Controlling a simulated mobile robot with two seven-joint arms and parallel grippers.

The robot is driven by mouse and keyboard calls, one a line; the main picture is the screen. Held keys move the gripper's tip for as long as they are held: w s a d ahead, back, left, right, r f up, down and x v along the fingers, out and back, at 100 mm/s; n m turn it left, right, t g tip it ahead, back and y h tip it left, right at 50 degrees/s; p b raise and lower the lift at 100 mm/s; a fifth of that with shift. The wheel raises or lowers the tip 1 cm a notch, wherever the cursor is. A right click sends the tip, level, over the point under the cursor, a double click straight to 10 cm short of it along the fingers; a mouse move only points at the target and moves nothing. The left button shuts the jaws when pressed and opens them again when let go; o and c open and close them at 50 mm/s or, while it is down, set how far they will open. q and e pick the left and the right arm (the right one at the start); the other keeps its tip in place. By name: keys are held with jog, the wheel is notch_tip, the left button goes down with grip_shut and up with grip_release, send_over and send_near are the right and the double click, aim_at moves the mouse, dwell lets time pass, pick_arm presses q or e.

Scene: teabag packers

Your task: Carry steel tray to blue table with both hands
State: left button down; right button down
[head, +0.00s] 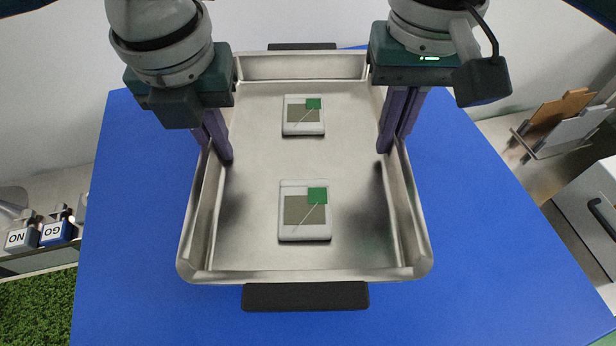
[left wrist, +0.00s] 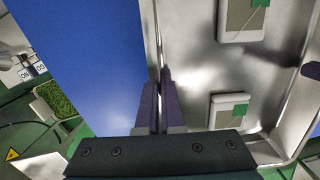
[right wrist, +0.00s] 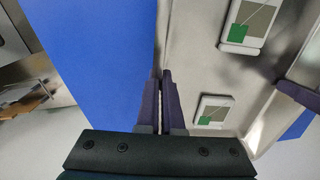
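The steel tray (head: 258,257) is a shallow metal pan with black handles at its near and far ends. It is over the blue table (head: 130,250); I cannot tell if it rests on it or is held just above. My right gripper (head: 385,148) is shut on the right wall, as the right wrist view (right wrist: 161,85) shows.
Bare blue tabletop surrounds the tray at left, right and front. At the left edge, blocks marked NO (head: 20,238) and GO (head: 57,232) stand beyond the table. A rack with boards (head: 562,122) and a white cabinet (head: 590,205) are at right.

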aim_at(226, 166)
pick_arm(q)
jog(key=shift+f, duration=0.1)
pick_arm(e)
jog(key=shift+d+f, duration=0.1)
jog(key=shift+f, duration=0.05)
